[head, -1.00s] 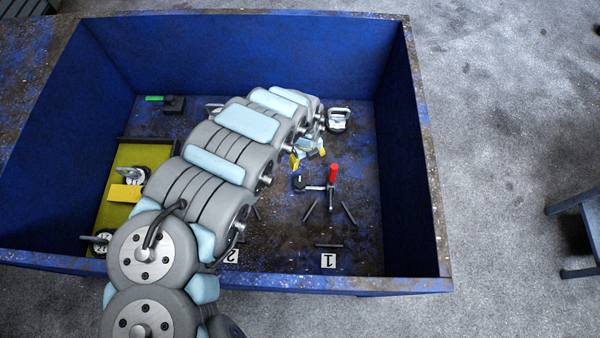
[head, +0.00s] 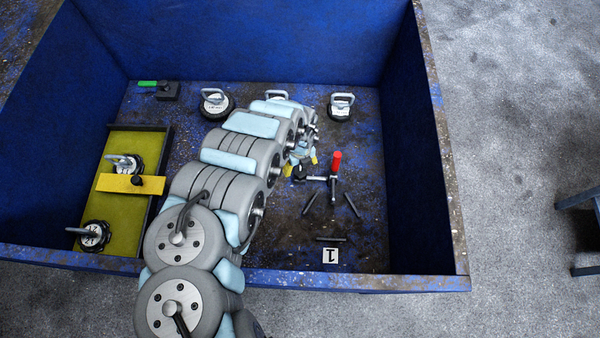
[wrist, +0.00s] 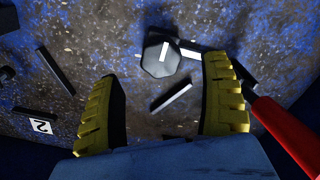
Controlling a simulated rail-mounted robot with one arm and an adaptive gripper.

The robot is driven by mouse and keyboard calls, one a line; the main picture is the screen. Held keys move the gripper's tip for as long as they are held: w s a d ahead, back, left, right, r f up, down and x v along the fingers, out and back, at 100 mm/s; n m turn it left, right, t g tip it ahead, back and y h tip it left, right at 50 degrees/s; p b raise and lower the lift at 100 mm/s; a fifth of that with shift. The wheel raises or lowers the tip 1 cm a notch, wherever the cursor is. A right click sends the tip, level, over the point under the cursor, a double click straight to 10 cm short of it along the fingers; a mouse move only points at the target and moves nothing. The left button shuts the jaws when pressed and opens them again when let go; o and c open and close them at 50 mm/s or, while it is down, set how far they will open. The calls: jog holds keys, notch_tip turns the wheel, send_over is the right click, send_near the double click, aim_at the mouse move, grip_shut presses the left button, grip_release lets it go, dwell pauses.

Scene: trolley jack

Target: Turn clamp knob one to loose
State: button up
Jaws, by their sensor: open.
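My gripper (wrist: 163,110) is open, with yellow ribbed fingers. The red handle (wrist: 287,130) passes to the right of the right finger. In the head view my arm partly hides the gripper (head: 302,166).
Dark bars (head: 352,205) lie around the clamp. Suction cups with handles (head: 341,106) stand at the back. A yellow-green tray (head: 122,213) with more cups is at the left, a green-handled black block (head: 160,89) behind it. High blue walls (head: 240,40) enclose the bin.

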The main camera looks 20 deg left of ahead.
aim_at(300, 171)
jog(key=shift+f+b, duration=0.8)
jog(key=shift+f, duration=1.7)
jog(key=c, duration=1.2)
